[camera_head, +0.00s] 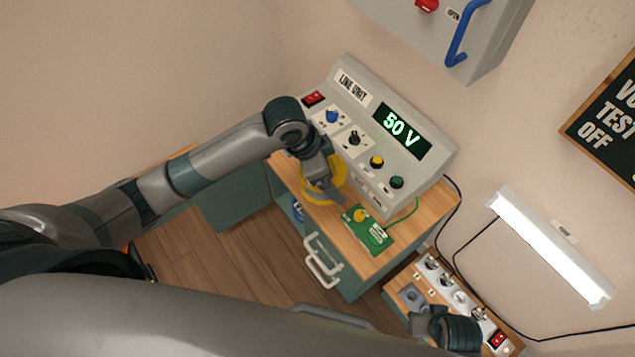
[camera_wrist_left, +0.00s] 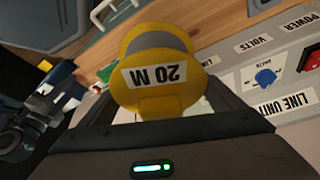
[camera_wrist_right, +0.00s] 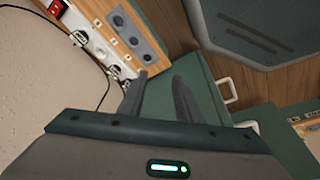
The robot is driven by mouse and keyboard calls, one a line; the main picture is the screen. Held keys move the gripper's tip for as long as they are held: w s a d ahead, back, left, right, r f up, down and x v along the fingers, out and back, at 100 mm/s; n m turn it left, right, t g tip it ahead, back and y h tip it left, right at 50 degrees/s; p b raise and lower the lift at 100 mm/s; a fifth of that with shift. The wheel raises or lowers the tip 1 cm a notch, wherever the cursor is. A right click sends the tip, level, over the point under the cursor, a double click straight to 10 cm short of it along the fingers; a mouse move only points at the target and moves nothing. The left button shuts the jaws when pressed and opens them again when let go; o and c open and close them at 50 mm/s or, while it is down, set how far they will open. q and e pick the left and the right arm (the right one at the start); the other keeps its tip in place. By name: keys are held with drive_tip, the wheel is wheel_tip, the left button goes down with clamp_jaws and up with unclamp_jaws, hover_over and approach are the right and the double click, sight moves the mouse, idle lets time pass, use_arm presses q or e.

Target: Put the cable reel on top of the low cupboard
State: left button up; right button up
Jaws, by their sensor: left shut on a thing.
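The yellow cable reel (camera_head: 337,172) is gripped by my left gripper (camera_head: 327,188). In the left wrist view the reel (camera_wrist_left: 160,75), marked "20 M", sits between the fingers. It is over the wooden top of a green cupboard (camera_head: 432,217), which I take to be the low cupboard, in front of the line unit. I cannot tell whether the reel touches the wood. My right gripper shows at the lower right of the head view; in the right wrist view its fingers (camera_wrist_right: 160,90) are apart and empty.
The grey line unit (camera_head: 405,165), reading 50 V, fills the back of the wooden top. A green board (camera_head: 368,232) with a yellow knob lies at the front. A socket strip (camera_head: 460,298) is on a wooden surface at lower right. A green panel (camera_head: 230,205) stands at left.

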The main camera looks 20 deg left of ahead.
use_arm(q)
drive_tip(key=shift+r, duration=0.1)
use_arm(e)
wheel_tip(320, 180, down, 9)
drive_tip(key=s, duration=0.1)
drive_tip(key=shift+s, duration=0.2)
use_arm(q)
drive_tip(key=w+a+f, duration=0.2)
drive_tip(key=w, duration=0.1)
drive_tip(key=w+a+f, duration=0.2)
drive_tip(key=w, duration=0.1)
drive_tip(key=w+a+f+b, duration=0.1)
drive_tip(key=w+a+f, duration=0.1)
drive_tip(key=shift+w+a+f, duration=0.35)
drive_tip(key=shift+w, duration=0.05)
drive_tip(key=shift+w+a+f, duration=0.15)
drive_tip(key=shift+w+a, duration=0.05)
drive_tip(key=shift+w, duration=0.05)
use_arm(e)
drive_tip(key=r, duration=0.2)
drive_tip(key=shift+w+a+r, duration=0.15)
drive_tip(key=shift+w+r, duration=0.05)
drive_tip(key=shift+r, duration=0.2)
use_arm(q)
drive_tip(key=shift+f, duration=0.1)
